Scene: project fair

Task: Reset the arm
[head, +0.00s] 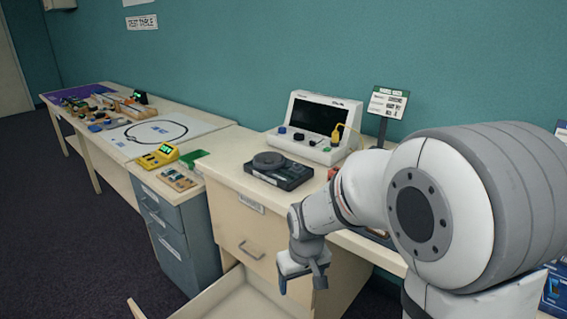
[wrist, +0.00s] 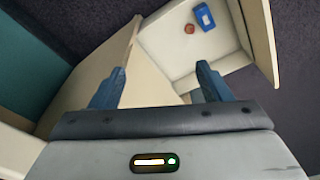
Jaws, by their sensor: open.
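My arm (head: 350,190) reaches out in front of the desk on the right side of the head view. My gripper (head: 302,275) hangs low in front of the desk's drawer front, above and beside a pulled-out drawer (head: 250,305). In the wrist view my gripper (wrist: 157,88) has its two blue-grey fingers wide apart with nothing between them. Beyond the fingers the open drawer (wrist: 180,45) shows a blue item (wrist: 204,17) and a small reddish-brown round item (wrist: 189,28) inside.
A device with a dark screen (head: 315,125), a black round-topped unit (head: 278,170) and a sign on a stand (head: 387,105) are on the desk. A grey cabinet (head: 170,235) stands left. A long table (head: 205,125) holds several small parts. Dark floor (head: 60,220) is clear at left.

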